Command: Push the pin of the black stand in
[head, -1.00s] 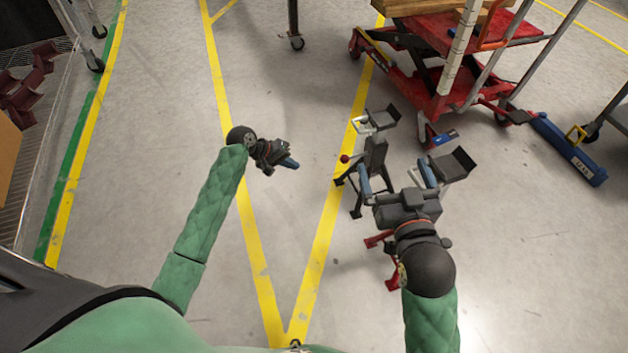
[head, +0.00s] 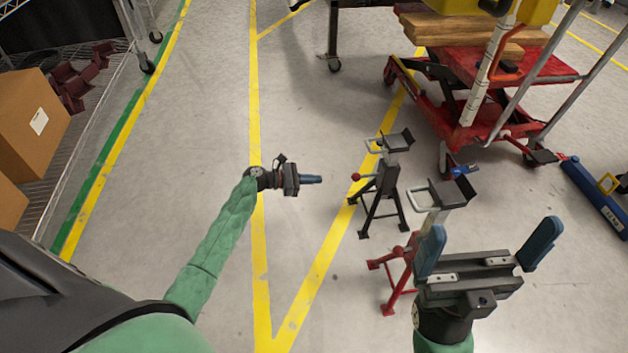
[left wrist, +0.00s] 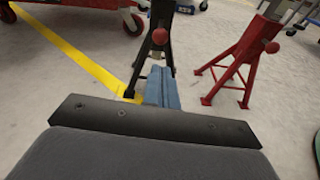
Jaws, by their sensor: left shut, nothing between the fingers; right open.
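The black stand (head: 386,180) stands upright on the floor in the middle of the head view, with a grey bracket on top. Its pin ends in a red knob (head: 356,177) on the stand's left side. In the left wrist view the black stand (left wrist: 153,62) and its red knob (left wrist: 160,37) are straight ahead, just beyond the fingertips. My left gripper (head: 318,180) is shut and empty, pointing right at the knob with a small gap. Its blue fingers (left wrist: 161,88) hide part of the stand's foot in the wrist view. My right gripper (head: 487,246) is wide open and empty.
A red stand (head: 391,280) stands in front of the black one, partly behind my right gripper. It is at the right in the left wrist view (left wrist: 242,58). A red lift cart (head: 440,95) and blue bar (head: 592,195) are beyond. Floor left of the stands is clear.

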